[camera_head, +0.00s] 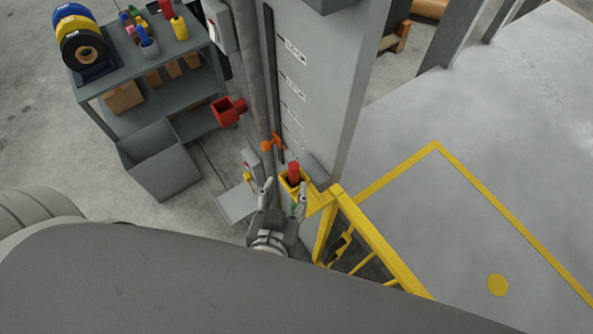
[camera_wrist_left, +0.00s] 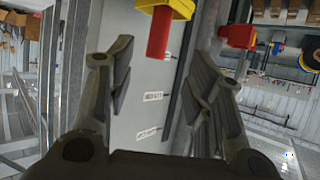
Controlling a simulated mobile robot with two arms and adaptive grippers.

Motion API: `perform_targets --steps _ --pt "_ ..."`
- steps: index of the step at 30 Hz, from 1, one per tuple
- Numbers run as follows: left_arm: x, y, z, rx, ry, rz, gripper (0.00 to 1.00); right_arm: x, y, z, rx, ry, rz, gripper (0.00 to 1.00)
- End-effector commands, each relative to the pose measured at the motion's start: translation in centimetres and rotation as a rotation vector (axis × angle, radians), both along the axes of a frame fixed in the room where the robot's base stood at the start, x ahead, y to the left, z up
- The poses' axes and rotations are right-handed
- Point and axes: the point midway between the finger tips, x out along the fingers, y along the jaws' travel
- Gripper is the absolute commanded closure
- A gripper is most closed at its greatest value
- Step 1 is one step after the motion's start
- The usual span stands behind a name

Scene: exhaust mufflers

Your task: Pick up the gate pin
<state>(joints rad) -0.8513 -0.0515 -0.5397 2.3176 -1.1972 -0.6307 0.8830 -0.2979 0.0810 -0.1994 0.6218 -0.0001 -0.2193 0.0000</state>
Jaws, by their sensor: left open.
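A red cylinder (camera_head: 294,170), which looks like the gate pin, stands in a yellow holder (camera_head: 284,182) at the foot of the grey column in the head view. In the left wrist view the red cylinder (camera_wrist_left: 158,34) sticks out of the yellow holder (camera_wrist_left: 178,7) at the top centre. My left gripper (camera_head: 284,194) is open and empty, its fingers spread just on the near side of the holder. In the left wrist view the fingers (camera_wrist_left: 160,75) are apart, with the red cylinder beyond them and between their lines. The pin's lower part is hidden in the holder. My right gripper is not in view.
A yellow gate (camera_head: 375,240) stands right of the holder. A grey bin (camera_head: 160,165) and a cart (camera_head: 185,60) stand left. Open floor lies right.

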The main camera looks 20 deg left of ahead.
Motion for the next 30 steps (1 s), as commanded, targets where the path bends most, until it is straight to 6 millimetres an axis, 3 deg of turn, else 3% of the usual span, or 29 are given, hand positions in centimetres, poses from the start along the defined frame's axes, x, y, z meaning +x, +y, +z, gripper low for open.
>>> perform_targets --steps 6,15,25,30 --pt "2.5 0.3 -1.0 0.003 -0.004 -0.002 0.53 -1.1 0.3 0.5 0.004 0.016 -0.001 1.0" --pt "3.9 0.4 -1.6 0.001 -0.001 -0.002 0.53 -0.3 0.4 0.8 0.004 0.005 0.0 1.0" --pt "7.5 0.6 -2.8 0.004 -0.003 -0.003 0.53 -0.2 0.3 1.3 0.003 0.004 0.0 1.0" --pt "8.3 0.8 -3.3 0.001 -0.001 0.0 0.53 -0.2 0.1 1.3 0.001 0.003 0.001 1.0"
